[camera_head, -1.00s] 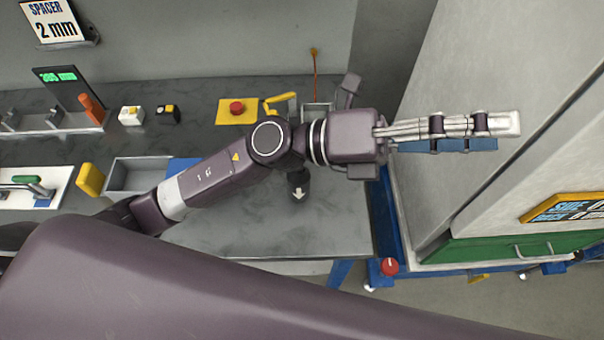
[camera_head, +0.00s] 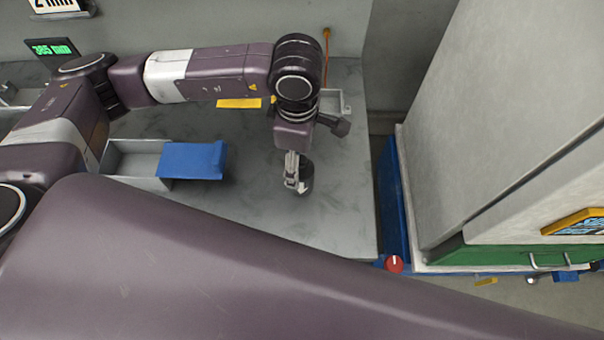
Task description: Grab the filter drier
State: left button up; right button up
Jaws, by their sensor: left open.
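The filter drier appears to be the short black cylinder with a white arrow (camera_head: 307,178), standing on the grey worktop (camera_head: 250,225) right of the middle. My left gripper (camera_head: 292,186) points down at it, its light fingers overlapping the left part of the cylinder in the picture. It is open. I cannot tell whether the fingers touch the cylinder or stand around it. The gripper covers part of the cylinder. My right gripper is not in view.
A grey tray (camera_head: 115,160) with a blue block (camera_head: 192,160) at its right lies left of the gripper. A grey cabinet (camera_head: 450,120) with a blue frame and red knob (camera_head: 394,264) stands right. The worktop in front of the cylinder is clear.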

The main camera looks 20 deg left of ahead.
pick_arm(q)
jog(key=f+p, duration=0.1)
jog(key=f, duration=0.1)
jog(key=d+f+p, duration=0.1)
jog(key=f, duration=0.2)
jog(key=shift+f, duration=0.65)
jog(key=shift+c, duration=0.3)
jog(key=shift+w, duration=0.1)
jog(key=c, duration=1.4)
jog(key=shift+r, duration=0.15)
